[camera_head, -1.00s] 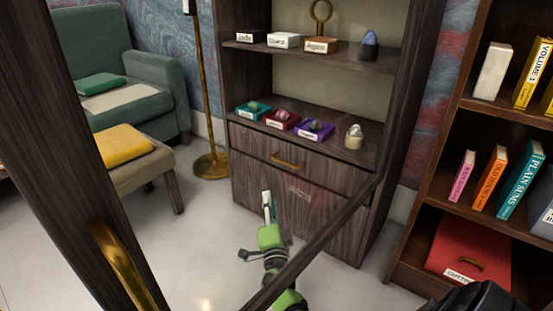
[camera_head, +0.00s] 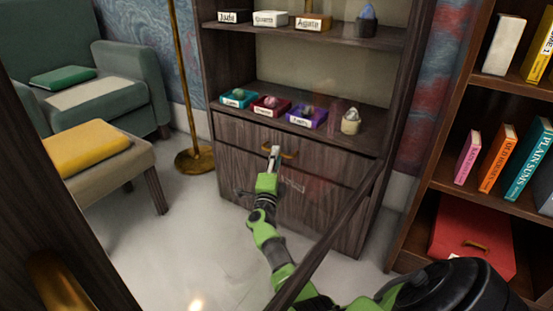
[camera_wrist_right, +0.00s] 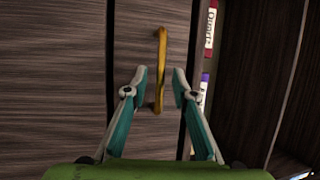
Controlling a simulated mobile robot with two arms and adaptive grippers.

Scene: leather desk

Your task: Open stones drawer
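The stones drawer (camera_head: 236,133) is shut in the dark wooden cabinet, under the shelf with the small stone trays. Its brass handle (camera_head: 291,154) is partly hidden behind my right gripper (camera_head: 274,153) in the head view. In the right wrist view the handle (camera_wrist_right: 160,70) stands upright in the picture, and its near part lies between the spread fingers of my right gripper (camera_wrist_right: 160,80). These fingers are open, one on each side of the handle, and neither clearly touches it. My left gripper is not in view.
Small trays of stones (camera_head: 270,105) and a pale stone (camera_head: 351,121) sit on the shelf above the drawer. A glass door with a dark frame (camera_head: 335,235) crosses the foreground. An ottoman (camera_head: 110,170) stands left and a bookshelf (camera_head: 450,190) right.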

